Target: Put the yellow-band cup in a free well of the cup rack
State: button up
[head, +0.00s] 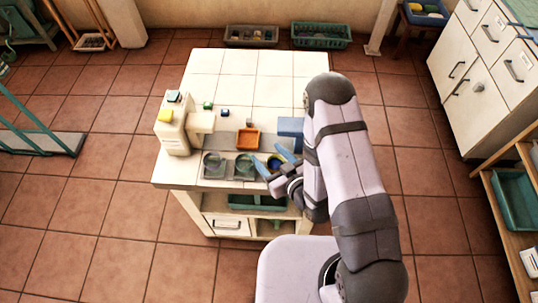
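A grey slab (228,171) with round wells lies along the table's near edge and looks like the cup rack. Its left well (213,165) and middle well (243,167) look dark greenish, and I cannot tell whether they hold anything. A small dark-blue round thing (275,163) shows at the right well. I cannot make out a cup with a yellow band; my arm hides part of the table's right side.
An orange tray (247,139) and a blue block (290,127) lie behind the slab. Small coloured cubes lie left of centre. The far white tiles (240,75) are clear.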

aim_at(271, 158)
jog(key=shift+r, duration=0.2)
jog(key=shift+s+d, duration=0.4)
jog(key=shift+s, duration=0.05)
jog(key=shift+p+v, duration=0.45)
jog(key=shift+v, duration=1.8)
jog(key=shift+a+r, duration=0.1)
jog(key=shift+r, duration=0.05)
